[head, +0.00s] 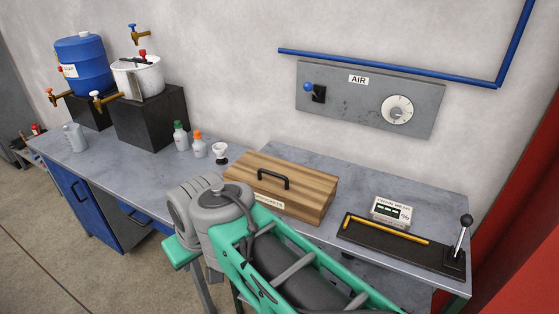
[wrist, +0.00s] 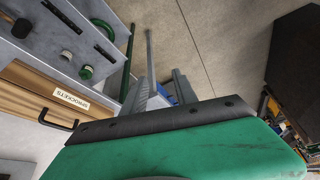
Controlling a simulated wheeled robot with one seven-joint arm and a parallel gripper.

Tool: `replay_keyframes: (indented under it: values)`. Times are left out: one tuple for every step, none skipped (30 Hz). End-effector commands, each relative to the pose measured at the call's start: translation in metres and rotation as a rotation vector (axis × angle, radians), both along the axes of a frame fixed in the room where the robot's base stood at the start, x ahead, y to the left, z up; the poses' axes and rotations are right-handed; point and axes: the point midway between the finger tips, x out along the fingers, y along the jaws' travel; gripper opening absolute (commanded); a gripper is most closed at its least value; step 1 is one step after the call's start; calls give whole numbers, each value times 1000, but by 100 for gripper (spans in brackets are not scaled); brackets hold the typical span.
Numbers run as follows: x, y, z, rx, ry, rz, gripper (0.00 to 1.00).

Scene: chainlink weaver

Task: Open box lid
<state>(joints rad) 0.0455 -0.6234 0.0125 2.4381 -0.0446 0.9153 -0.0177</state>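The wooden box (head: 290,180) sits on the grey bench in the head view, with its slatted lid (head: 310,182) closed. A black bar handle (head: 272,174) is on the lid, and a white label is on the front, partly hidden by my grey and green arm. In the wrist view the box (wrist: 30,90) is at the left edge, with its label reading SPROCKETS (wrist: 72,99) and its handle (wrist: 58,122) below. My gripper (head: 183,252) is left of and nearer than the box, apart from it.
On the bench left of the box stand a white cup-like item (head: 220,152) and two small bottles (head: 199,147). A black tray (head: 400,245) with a yellow rod and a lever (head: 461,235) is at the right. An air panel (head: 370,100) is on the wall behind.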

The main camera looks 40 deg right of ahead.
Motion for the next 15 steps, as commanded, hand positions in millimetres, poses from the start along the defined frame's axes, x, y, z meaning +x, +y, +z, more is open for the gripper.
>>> replay_keyframes:
  values:
    - [16,-9,2,2,-2,8,34]
    - [29,-17,8,2,-6,20,34]
    - [49,-32,15,1,-10,39,34]
    - [64,-48,21,-3,-15,56,34]
    - [79,-67,27,-8,-20,74,34]
    - [98,-97,33,-22,-29,103,34]
    - [109,-123,37,-34,-32,125,34]
    - [117,-150,40,-49,-38,148,34]
    - [124,-186,41,-71,-41,177,34]
    - [127,-213,42,-89,-42,199,34]
    - [127,-239,42,-107,-43,218,34]
    - [124,-269,41,-130,-41,244,34]
    - [121,-289,40,-145,-38,261,34]
    - [117,-307,39,-160,-37,275,34]
    - [112,-324,38,-176,-33,291,34]
